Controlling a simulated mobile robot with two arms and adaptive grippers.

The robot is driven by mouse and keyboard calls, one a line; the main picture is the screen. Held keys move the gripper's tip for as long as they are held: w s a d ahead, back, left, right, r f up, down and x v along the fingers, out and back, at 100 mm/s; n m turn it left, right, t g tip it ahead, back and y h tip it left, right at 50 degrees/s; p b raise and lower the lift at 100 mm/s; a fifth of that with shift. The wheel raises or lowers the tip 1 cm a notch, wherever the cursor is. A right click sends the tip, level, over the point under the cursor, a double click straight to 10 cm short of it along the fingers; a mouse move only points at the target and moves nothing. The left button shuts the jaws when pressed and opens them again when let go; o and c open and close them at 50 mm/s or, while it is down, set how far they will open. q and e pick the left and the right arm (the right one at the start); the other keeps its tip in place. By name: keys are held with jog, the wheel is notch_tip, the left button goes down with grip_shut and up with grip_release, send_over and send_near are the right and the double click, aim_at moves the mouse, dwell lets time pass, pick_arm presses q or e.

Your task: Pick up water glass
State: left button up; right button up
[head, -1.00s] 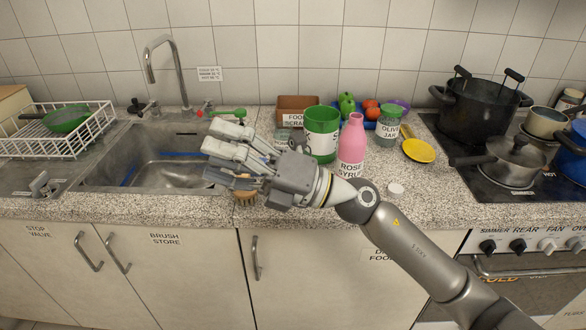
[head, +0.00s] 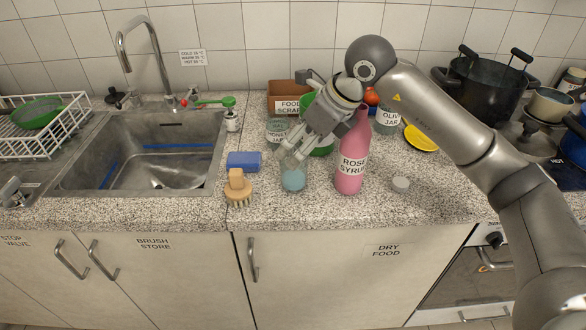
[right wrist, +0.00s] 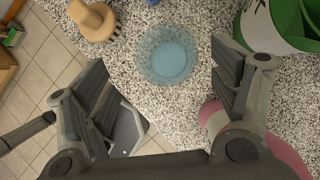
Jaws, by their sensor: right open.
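The water glass (head: 293,181) stands on the speckled counter, with blue water in it. In the right wrist view the glass (right wrist: 167,55) is seen from above as a clear round rim around blue water, ahead of and between the two spread fingers. My right gripper (head: 290,152) is open and empty, just above and behind the glass in the head view. It also shows in the right wrist view (right wrist: 160,95), with no finger visibly touching the glass. My left gripper is not in view.
A pink rose syrup bottle (head: 350,165) stands close right of the glass. A wooden brush (head: 238,188) and blue sponge (head: 244,161) lie to its left, beside the sink (head: 150,165). A green-and-white can (right wrist: 275,25) is behind. A small white lid (head: 401,184) lies right.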

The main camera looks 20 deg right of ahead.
aim_at(295, 151)
jog(key=x, duration=0.3)
jog(key=shift+f, duration=0.1)
jog(key=shift+w+d+p+x, duration=0.1)
jog(key=shift+p+x, duration=0.35)
jog(key=shift+x, duration=0.9)
jog(key=shift+w+d+p+x, duration=0.15)
jog(key=shift+p+x, duration=0.25)
jog(key=shift+x, duration=0.95)
jog(key=c, duration=1.3)
